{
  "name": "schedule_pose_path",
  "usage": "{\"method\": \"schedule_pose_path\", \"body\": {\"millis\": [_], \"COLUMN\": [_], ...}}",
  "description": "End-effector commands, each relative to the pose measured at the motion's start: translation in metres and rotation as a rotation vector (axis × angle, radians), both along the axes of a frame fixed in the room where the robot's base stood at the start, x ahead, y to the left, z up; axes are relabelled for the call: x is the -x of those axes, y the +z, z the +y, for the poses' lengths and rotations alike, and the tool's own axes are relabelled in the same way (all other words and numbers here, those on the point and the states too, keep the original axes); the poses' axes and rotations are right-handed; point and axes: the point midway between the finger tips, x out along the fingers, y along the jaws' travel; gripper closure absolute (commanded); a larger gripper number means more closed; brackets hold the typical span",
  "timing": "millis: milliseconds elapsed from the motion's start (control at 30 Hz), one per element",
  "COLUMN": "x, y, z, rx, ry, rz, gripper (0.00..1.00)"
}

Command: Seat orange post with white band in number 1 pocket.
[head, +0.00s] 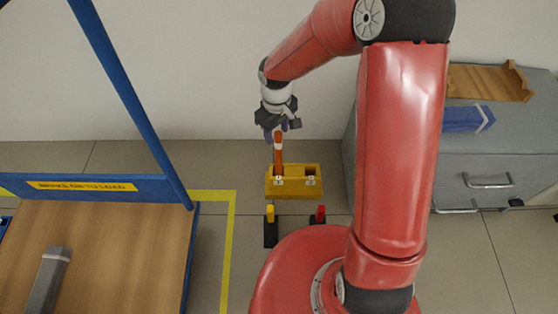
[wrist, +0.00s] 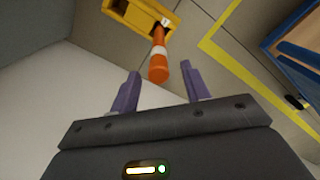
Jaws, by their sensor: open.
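The orange post with a white band (head: 278,151) stands nearly upright in the left pocket of a yellow two-pocket block (head: 293,190). Its lower end is hidden inside the block. The small white number plates on the block are too small to read surely. The right pocket looks empty. My gripper (head: 276,130) is just above the post's top. In the wrist view, my purple fingers (wrist: 158,78) are apart, with the free end of the orange post (wrist: 158,73) near the gap between their tips, not clasped. The yellow block (wrist: 128,14) shows beyond.
Two black pieces with a yellow handle (head: 270,213) and a red handle (head: 320,214) stand in front of the block. A blue-framed cart with a wooden deck (head: 120,250) carries a grey bar (head: 48,280) at left. A grey cabinet (head: 480,160) stands at right.

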Motion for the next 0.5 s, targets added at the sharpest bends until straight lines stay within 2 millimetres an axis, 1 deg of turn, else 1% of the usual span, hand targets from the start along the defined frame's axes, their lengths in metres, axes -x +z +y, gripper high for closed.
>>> {"method": "schedule_pose_path", "body": {"millis": [33,100,233,300,500], "x": [0.002,0.004,0.005,0.005,0.004], "y": [-0.009,-0.02,-0.039,-0.043,-0.042], "z": [-0.002,-0.004,-0.005,-0.004,-0.004], "rx": [0.001,0.002,0.001,0.001,0.001], "ry": [-0.001,-0.001,0.0,-0.001,-0.002], "rz": [0.003,0.004,0.003,0.001,0.001], "gripper": [0.53,0.53,0.53,0.53,0.53]}}
